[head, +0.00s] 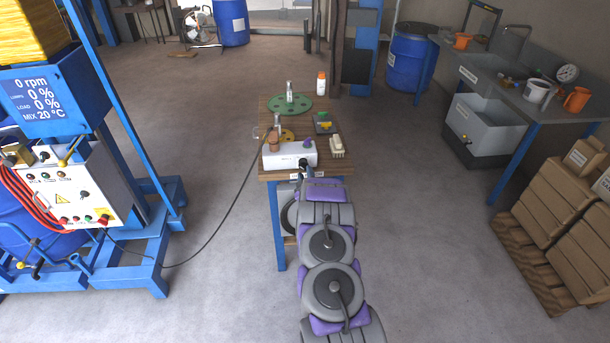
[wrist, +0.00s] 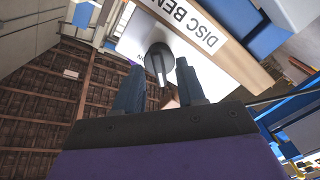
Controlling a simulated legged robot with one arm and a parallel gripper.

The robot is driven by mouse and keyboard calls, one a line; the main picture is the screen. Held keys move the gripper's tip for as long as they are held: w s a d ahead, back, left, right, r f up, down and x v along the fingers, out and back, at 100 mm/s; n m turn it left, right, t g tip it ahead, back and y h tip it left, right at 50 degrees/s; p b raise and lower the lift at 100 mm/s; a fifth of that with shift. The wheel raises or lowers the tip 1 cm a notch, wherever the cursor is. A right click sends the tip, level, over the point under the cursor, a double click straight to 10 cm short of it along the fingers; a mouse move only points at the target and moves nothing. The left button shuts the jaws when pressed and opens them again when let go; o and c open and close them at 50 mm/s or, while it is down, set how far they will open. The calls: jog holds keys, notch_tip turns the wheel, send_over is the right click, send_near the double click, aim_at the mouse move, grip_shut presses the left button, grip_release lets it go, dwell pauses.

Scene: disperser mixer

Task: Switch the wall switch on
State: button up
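A white box (head: 283,158) sits at the near edge of the small wooden table, with a dark round knob (head: 303,162) on its front face. In the wrist view the black rotary knob (wrist: 159,57), with a raised grip bar, is mounted on a white panel (wrist: 138,38). My gripper (wrist: 160,75) is open, its two dark fingers apart on either side of the knob's lower part. I cannot tell whether they touch it. In the head view my arm reaches up to the box and hides the gripper's fingers. No separate wall switch can be made out.
The wooden table (head: 264,121) also carries a green disc (head: 290,106), bottles and small parts. A blue mixer frame with a control panel (head: 70,190) stands left, and a black cable runs from it to the table. Boxes on a pallet (head: 562,205) stand right.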

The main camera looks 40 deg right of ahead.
jog(key=shift+w+d, duration=0.3)
jog(key=shift+w, duration=0.3)
grip_shut()
